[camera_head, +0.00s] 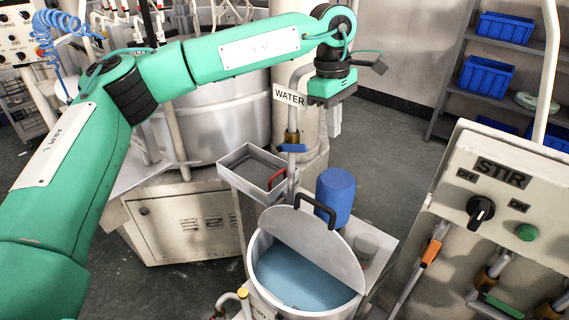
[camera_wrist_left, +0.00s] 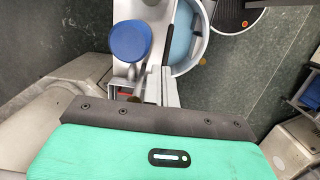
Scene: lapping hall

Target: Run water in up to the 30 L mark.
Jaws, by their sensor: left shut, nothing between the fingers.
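The steel tank (camera_head: 257,285) stands at the bottom centre of the head view, its hinged lid (camera_head: 325,238) partly raised. Blue-grey liquid (camera_head: 300,275) shows inside; I cannot make out any litre marks or a running stream. A vertical pipe carries the WATER sign (camera_head: 290,97) and, below it, a brass valve with a blue lever (camera_head: 291,148) lying across the pipe. My left gripper (camera_head: 334,128) points down just right of the pipe, shut and empty, apart from the lever in the picture. Its fingers (camera_wrist_left: 161,87) also show in the left wrist view, beside the tank (camera_wrist_left: 204,45). My right gripper is out of view.
A blue canister (camera_head: 336,192) stands behind the lid, close to the pipe. A grey tray (camera_head: 240,160) with a red handle juts out left of it. The STIR panel (camera_head: 500,200) with knob and green button stands at right. Shelves with blue bins (camera_head: 487,76) are behind.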

